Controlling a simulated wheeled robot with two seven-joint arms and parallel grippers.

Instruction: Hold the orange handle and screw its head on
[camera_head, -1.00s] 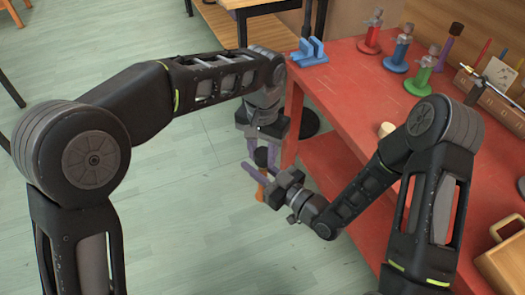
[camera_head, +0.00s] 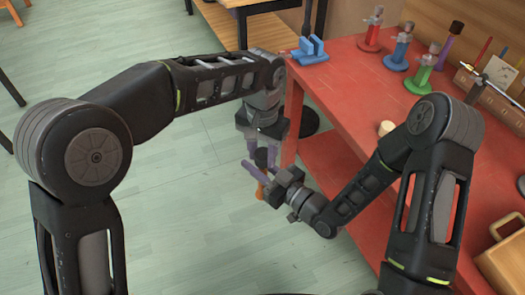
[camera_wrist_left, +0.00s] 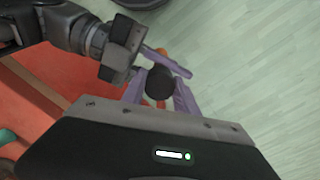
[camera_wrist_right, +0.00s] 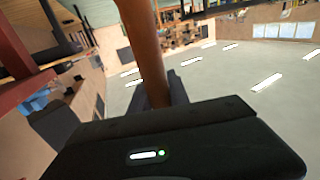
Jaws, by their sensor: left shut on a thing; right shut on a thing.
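The orange handle (camera_head: 260,190) is held upright by my right gripper (camera_head: 262,180), which is shut on it. It also shows large in the right wrist view (camera_wrist_right: 146,50), and a bit of it shows in the left wrist view (camera_wrist_left: 162,52). My left gripper (camera_head: 260,154) is directly above, pointing down, shut on the dark round head (camera_head: 262,158). In the left wrist view the head (camera_wrist_left: 159,84) sits between the purple fingers, in line over the handle. The contact between head and handle is hidden, so I cannot tell whether they are threaded together.
The red workbench (camera_head: 355,110) stands to the right, close to both grippers. The green floor (camera_head: 190,220) to the left is clear.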

